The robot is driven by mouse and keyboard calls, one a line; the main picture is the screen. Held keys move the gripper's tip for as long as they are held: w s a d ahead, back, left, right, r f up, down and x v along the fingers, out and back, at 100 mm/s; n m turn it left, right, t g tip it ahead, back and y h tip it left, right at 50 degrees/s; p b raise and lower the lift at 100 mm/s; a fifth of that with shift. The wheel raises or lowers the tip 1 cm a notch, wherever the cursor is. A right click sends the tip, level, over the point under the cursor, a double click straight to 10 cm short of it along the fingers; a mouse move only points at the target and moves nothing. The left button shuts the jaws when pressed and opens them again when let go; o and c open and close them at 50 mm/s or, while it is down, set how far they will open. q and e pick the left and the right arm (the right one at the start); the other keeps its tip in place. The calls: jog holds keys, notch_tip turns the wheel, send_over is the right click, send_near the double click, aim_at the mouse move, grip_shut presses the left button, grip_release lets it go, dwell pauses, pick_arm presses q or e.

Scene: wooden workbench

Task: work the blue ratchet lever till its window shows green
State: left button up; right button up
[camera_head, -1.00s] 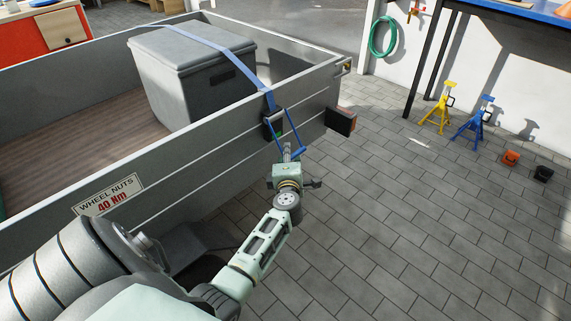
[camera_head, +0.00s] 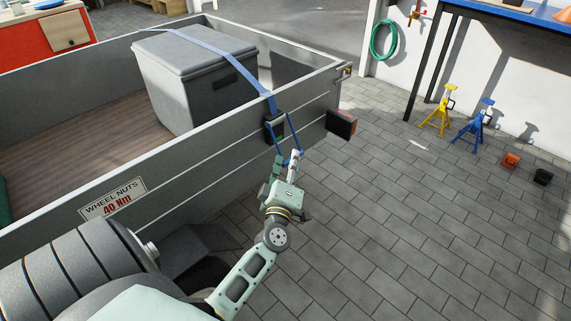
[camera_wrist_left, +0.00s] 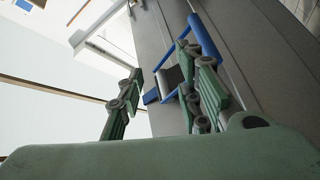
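The blue ratchet lever (camera_head: 292,131) hangs from a dark ratchet body (camera_head: 269,127) on the grey trailer's side wall. A small green patch (camera_head: 280,136) shows at the ratchet; I cannot tell clearly whether it is the window. My left gripper (camera_head: 285,163) is just below the lever, its fingers apart, covering the lever's lower end. In the left wrist view the fingers (camera_wrist_left: 160,90) are spread, and the blue lever (camera_wrist_left: 205,38) lies behind the right-hand finger. Contact cannot be told. My right gripper is not in view.
A blue strap (camera_head: 215,47) runs from the ratchet over a grey box (camera_head: 185,90) in the trailer. A dark lamp block (camera_head: 341,124) sticks out right of the lever. Paved floor (camera_head: 400,220) to the right is open; yellow and blue stands (camera_head: 468,125) are farther off.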

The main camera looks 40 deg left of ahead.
pick_arm(q)
jog(key=s+d+r+m+t+h, duration=0.15)
jog(key=d+m+h, duration=0.45)
jog(key=m, duration=1.1)
jog(key=shift+s+a+f+m+g+h+p, duration=0.25)
jog(key=shift+s+a+f+m+g, duration=0.3)
jog(key=shift+m, duration=1.5)
jog(key=shift+s+a+f+m+g+h+p, duration=0.2)
jog(key=shift+s+a+f+m+p, duration=0.4)
jog(key=shift+m, duration=1.4)
jog(key=shift+s+a+f+m+g+h+p, duration=0.2)
jog(key=shift+s+a+m+g, duration=0.4)
jog(key=shift+m, duration=1.45)
jog(key=shift+s+d, duration=0.15)
